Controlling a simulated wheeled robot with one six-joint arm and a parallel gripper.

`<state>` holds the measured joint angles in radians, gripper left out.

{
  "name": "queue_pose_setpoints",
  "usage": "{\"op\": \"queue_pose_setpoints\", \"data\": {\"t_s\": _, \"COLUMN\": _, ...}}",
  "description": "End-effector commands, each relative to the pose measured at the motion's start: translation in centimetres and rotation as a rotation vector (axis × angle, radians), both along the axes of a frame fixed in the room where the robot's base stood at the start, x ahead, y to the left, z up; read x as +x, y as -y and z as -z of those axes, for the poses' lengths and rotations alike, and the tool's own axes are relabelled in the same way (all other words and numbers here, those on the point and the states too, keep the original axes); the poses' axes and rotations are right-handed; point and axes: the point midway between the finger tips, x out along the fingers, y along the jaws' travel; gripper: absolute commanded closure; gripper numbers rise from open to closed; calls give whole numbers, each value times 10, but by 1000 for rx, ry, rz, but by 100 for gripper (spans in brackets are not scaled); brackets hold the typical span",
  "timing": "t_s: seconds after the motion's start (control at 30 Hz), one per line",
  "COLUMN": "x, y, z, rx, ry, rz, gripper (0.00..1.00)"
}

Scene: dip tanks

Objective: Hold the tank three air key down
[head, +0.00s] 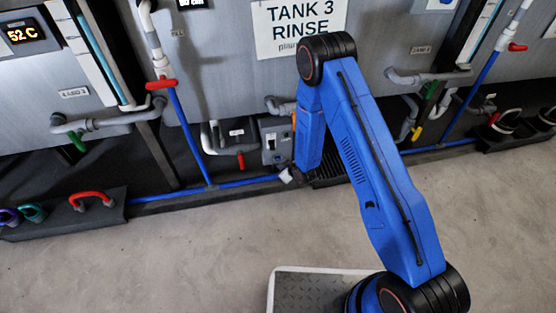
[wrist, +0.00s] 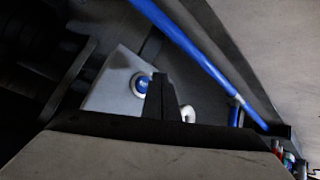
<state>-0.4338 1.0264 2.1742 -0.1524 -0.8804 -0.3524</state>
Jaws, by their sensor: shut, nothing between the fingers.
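The tank three sign (head: 299,24) is on the grey tank front in the head view. Below it is a small grey control box (head: 270,150), partly hidden by my arm. In the wrist view the box (wrist: 112,92) carries a round blue key (wrist: 141,84) with a pale ring and small unreadable lettering. My gripper (wrist: 161,92) is shut and empty, its dark fingers overlapping the key's right edge. I cannot tell whether they touch it.
A blue pipe (wrist: 190,48) runs diagonally past the box in the wrist view. Grey and white pipes (head: 232,148) and a red-handled valve (head: 161,84) are left of the box. A low tray with a red handle (head: 92,197) stands at lower left.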

Motion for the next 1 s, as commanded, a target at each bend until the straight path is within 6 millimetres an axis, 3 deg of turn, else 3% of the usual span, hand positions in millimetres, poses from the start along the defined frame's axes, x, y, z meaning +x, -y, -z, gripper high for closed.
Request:
{"op": "queue_pose_setpoints", "data": {"t_s": 0.3, "x": 14, "y": -4, "z": 0, "rx": 1, "ry": 1, "rz": 0, "gripper": 100}}
{"op": "queue_pose_setpoints", "data": {"t_s": 1.0, "x": 14, "y": -4, "z": 0, "rx": 0, "ry": 0, "rz": 0, "gripper": 100}}
